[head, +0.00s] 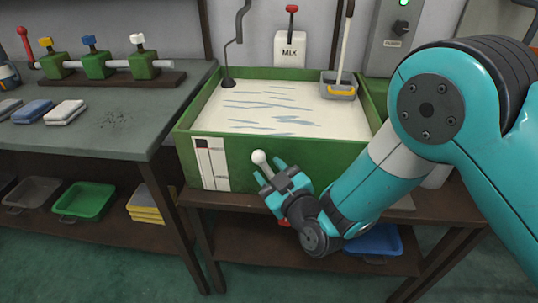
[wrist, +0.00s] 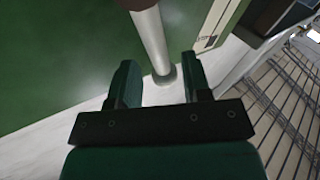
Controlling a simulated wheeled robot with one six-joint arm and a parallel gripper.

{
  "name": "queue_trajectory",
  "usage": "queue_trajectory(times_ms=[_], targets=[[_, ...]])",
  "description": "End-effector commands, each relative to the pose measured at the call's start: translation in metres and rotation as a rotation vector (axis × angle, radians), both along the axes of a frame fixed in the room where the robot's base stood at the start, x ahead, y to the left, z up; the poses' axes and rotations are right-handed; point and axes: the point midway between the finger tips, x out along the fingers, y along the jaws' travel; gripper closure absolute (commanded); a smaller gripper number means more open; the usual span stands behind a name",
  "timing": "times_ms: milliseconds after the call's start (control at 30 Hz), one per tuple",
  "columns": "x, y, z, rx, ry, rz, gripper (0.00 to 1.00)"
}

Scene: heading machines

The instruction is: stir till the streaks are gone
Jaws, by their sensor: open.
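The green tub (head: 328,153) holds a pale liquid (head: 285,98) with several blue-grey streaks across its surface. A bent dark crank (head: 238,42) rises at its back left. A pale ball-ended lever (head: 260,158) sticks out in front of the tub. My gripper (head: 277,171) is open at this lever. In the wrist view a grey rod (wrist: 152,40) runs down between the open fingers (wrist: 159,76); I cannot tell whether they touch it.
A small grey bucket (head: 339,88) with a long pale handle sits at the tub's back right. A shelf below holds a green tray (head: 83,200). The floor in front is clear.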

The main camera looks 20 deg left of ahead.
Motion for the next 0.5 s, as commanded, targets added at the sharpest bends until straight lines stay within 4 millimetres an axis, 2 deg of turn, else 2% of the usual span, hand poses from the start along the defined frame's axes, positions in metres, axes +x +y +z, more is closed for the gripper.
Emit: queue_trajectory(times_ms=[33,500], targets=[[0.0014,0.0016,0.0049,0.000,0.001,0.000,0.56],[0.0052,0.0063,-0.0012,-0.001,-0.001,0.000,0.56]])
